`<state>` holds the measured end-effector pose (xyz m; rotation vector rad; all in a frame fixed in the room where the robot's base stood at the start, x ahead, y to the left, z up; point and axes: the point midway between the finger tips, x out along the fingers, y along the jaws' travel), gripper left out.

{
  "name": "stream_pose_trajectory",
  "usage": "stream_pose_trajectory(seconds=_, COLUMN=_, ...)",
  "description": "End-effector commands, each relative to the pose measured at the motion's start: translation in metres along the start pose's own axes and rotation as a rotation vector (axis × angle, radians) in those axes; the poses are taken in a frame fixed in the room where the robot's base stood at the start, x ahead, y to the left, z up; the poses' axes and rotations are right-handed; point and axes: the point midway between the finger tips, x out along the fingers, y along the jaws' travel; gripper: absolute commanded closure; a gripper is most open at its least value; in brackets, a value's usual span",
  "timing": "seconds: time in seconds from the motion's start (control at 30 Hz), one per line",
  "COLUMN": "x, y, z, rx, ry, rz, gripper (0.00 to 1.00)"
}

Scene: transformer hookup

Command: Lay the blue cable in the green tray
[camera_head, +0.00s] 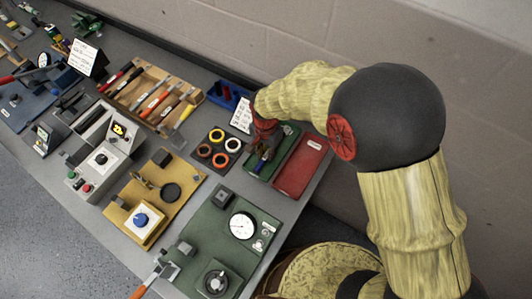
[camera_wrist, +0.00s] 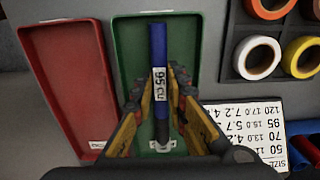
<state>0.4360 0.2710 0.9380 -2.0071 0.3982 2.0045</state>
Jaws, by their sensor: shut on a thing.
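The blue cable (camera_wrist: 158,48) carries a white label reading "95 CU". In the wrist view it is upright in the picture, between the fingers of my gripper (camera_wrist: 160,112), which is shut on it. Behind it is the green tray (camera_wrist: 126,40), and the cable lines up with the tray's length. I cannot tell whether the cable touches the tray floor. In the head view my gripper (camera_head: 264,148) is over the green tray (camera_head: 283,142), and the cable is mostly hidden by the gripper.
A red tray (camera_head: 302,165) lies beside the green one, near the table's edge. A dark holder with coloured tape rings (camera_head: 220,160), a printed size card (camera_wrist: 240,122) and a blue bin (camera_head: 228,96) are close by. A wooden tool rack (camera_head: 152,92) stands farther left.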

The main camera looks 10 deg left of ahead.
Motion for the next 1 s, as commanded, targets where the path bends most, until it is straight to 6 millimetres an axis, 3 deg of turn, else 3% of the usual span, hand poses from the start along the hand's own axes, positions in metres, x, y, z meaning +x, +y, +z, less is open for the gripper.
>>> stream_pose_trajectory(seconds=0.17, x=0.0020, y=-0.0002, z=-0.0002, rx=0.000, ry=0.000, rz=-0.001, gripper=1.00)
stream_pose_trajectory(seconds=0.2, x=0.0021, y=-0.0002, z=-0.0002, rx=0.000, ry=0.000, rz=-0.001, gripper=0.85)
stream_pose_trajectory(seconds=0.57, x=0.0020, y=-0.0001, z=0.0000, rx=0.000, ry=0.000, rz=0.000, gripper=0.65)
stream_pose_trajectory(seconds=1.0, x=-0.0034, y=0.0001, z=0.0001, rx=0.000, ry=0.000, rz=0.000, gripper=0.64)
